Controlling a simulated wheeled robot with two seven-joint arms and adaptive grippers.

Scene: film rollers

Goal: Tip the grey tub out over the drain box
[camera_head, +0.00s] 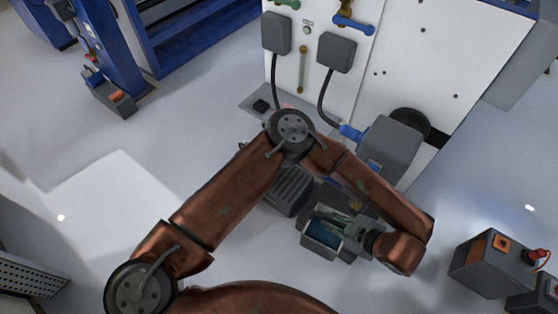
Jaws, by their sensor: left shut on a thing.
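My left arm reaches in from the lower left, bends at the top and comes back down to my left gripper (346,232). That gripper is shut on the grey tub (309,246), on the tub's right side. The tub's open top faces the camera, and blue-teal shows inside it. A dark grey box with a slotted face (287,191) lies just up and left of the tub, partly behind my arm. It may be the drain box, but I cannot tell for sure. The height of the tub above the floor is unclear. My right gripper is not in view.
A white machine cabinet (440,50) with hoses and grey boxes stands at the top. A grey housing (390,148) juts out near my forearm. Control boxes (490,265) are at the lower right. Blue shelving (190,40) is at the upper left.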

